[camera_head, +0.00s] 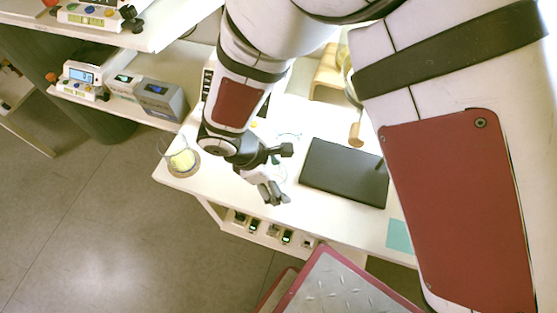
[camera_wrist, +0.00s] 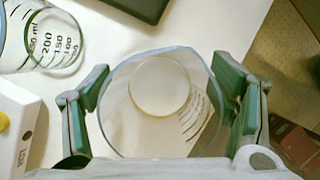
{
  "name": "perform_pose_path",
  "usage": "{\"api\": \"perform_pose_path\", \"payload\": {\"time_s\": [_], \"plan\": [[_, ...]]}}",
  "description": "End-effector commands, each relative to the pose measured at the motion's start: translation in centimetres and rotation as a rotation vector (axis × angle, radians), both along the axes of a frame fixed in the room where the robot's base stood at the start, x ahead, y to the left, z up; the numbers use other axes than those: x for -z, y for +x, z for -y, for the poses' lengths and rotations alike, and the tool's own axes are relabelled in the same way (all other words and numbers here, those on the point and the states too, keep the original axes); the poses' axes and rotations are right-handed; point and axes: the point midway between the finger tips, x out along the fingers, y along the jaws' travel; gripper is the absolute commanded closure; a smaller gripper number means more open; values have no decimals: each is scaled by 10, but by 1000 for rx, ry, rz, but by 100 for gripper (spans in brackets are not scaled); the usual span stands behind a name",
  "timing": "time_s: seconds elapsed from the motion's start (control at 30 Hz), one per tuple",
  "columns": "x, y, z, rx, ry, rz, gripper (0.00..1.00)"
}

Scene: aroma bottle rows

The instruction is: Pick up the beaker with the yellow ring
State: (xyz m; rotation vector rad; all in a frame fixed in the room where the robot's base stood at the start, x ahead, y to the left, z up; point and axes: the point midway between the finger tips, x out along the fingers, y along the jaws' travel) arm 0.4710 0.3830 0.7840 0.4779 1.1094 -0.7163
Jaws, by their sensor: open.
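A clear glass beaker (camera_wrist: 190,120) with a round pale base and dark graduation marks sits between the fingers of my gripper (camera_wrist: 163,86) in the wrist view. The green-padded fingers are open on either side of it; whether they touch the glass I cannot tell. In the head view my gripper (camera_head: 273,193) is low over the table's front part, and the glass there is faint. Another glass (camera_head: 183,160) with yellow in its lower part stands at the table's left corner. No ring is clearly yellow on the beaker between my fingers.
A second graduated beaker (camera_wrist: 55,45) stands close by at the wrist view's upper left, above a white device (camera_wrist: 15,125) with a yellow knob. A black flat panel (camera_head: 343,172) lies on the white table (camera_head: 230,193), right of my gripper. The table's front edge is near.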

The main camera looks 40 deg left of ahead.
Motion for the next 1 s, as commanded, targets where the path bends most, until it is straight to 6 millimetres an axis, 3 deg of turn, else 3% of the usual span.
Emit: {"api": "perform_pose_path", "payload": {"time_s": [0.27, 0.5, 1.0], "plan": [[2, 1, 1, 0, 0, 0, 24], [2, 1, 1, 0, 0, 0, 76], [-8, 0, 0, 1, 2, 1, 76]]}}
